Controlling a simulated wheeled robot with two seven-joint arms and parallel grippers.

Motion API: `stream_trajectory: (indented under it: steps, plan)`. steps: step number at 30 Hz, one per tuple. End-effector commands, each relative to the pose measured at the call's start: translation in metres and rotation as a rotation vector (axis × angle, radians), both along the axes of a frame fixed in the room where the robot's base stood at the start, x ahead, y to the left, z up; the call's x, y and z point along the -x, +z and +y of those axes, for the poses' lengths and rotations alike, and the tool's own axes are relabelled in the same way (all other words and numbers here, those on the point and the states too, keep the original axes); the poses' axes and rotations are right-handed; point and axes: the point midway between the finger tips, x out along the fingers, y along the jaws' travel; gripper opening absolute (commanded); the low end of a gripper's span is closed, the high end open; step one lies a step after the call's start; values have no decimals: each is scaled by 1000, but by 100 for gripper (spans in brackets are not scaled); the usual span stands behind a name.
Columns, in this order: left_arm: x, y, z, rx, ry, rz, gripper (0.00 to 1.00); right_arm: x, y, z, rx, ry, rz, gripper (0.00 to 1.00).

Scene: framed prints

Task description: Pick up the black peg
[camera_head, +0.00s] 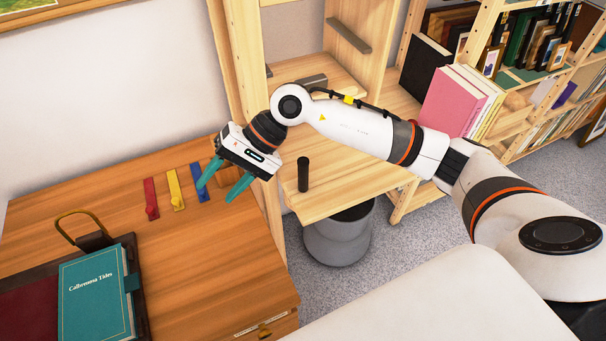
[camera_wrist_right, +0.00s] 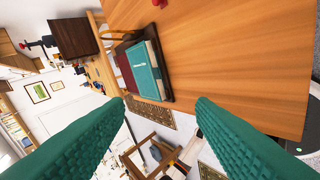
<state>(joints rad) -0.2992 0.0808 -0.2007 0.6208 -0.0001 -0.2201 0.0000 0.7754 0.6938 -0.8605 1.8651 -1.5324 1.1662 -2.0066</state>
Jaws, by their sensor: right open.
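The black peg (camera_head: 303,174) stands upright on a light wooden shelf board (camera_head: 345,192), right of the desk. My right gripper (camera_head: 220,190) has teal fingers. It is open and empty, above the desk to the left of the peg, near the blue clip-like piece. In the right wrist view the two fingers (camera_wrist_right: 160,105) are spread wide with nothing between them. The peg does not show in that view. My left gripper is in neither view.
Red (camera_head: 151,199), yellow (camera_head: 175,190) and blue (camera_head: 200,183) pieces lie on the wooden desk (camera_head: 215,245). A teal book (camera_head: 95,295) rests on a dark folder at left. A wooden post (camera_head: 240,65) rises between desk and shelf. A grey bin (camera_head: 338,238) stands below the shelf.

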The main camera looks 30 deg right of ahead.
Motion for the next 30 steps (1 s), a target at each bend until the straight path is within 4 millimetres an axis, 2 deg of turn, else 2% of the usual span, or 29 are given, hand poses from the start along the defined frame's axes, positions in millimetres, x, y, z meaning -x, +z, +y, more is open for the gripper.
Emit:
stream_trajectory:
  steps: [1,3,6,10,14,21,30]
  plan:
    - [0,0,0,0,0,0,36,-14,-9,-33,171,67,-86,50]
    - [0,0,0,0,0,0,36,-27,-18,-80,393,166,-162,50]
    - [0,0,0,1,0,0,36,-40,-17,-138,636,271,-201,50]
    - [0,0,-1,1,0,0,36,-46,-9,-183,808,347,-198,50]
    - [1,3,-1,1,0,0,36,-45,-15,-195,858,375,-187,50]
    - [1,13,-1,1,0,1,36,-44,-56,-193,853,376,-186,50]
    - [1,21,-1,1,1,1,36,-41,-82,-191,852,374,-187,50]
